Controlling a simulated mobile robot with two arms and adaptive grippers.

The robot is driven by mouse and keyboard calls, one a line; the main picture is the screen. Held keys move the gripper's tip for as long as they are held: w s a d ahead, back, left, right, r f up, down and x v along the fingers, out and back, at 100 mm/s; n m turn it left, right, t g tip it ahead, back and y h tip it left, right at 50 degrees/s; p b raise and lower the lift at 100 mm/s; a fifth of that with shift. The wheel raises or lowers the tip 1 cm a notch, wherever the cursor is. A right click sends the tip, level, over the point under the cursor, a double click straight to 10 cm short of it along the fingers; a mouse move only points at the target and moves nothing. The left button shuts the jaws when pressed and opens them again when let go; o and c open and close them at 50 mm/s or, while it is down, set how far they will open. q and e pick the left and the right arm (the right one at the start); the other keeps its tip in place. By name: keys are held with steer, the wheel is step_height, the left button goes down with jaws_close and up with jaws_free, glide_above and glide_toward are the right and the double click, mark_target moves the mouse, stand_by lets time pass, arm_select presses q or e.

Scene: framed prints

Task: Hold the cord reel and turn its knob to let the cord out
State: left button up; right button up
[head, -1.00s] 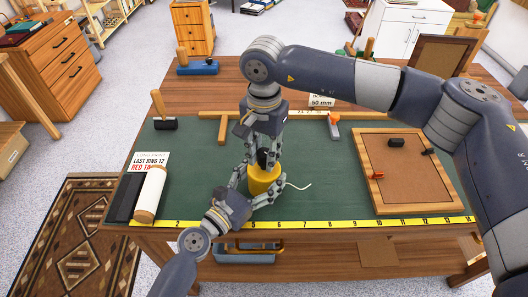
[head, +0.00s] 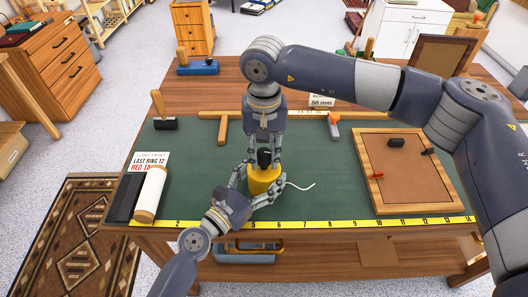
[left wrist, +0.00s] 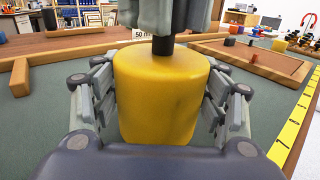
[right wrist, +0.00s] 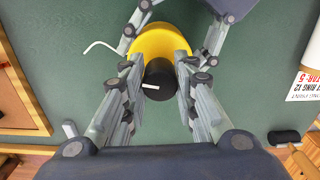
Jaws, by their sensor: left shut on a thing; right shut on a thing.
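The yellow cord reel (head: 264,181) stands upright on the green mat near its front edge. My left gripper (head: 258,187) is shut on its body from the front left; the left wrist view shows a finger on each side of the yellow drum (left wrist: 165,95). The black knob (right wrist: 160,80) sits on top of the reel and carries a white mark. My right gripper (head: 265,157) reaches down from above and is shut on the knob. A short white cord (head: 301,186) comes out of the reel's right side and lies on the mat, its end slightly curled.
A framed board (head: 415,170) lies on the mat at right. A white roll (head: 149,195) and a printed card (head: 152,160) lie at left. A yellow ruler strip (head: 345,223) runs along the front edge. The mat right of the cord is clear up to the board.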

mark_target(264, 152)
steer(key=o, duration=1)
steer(key=shift+o, duration=0.2)
step_height(264, 152, up, 12)
arm_select(q)
steer(key=o, duration=1.4)
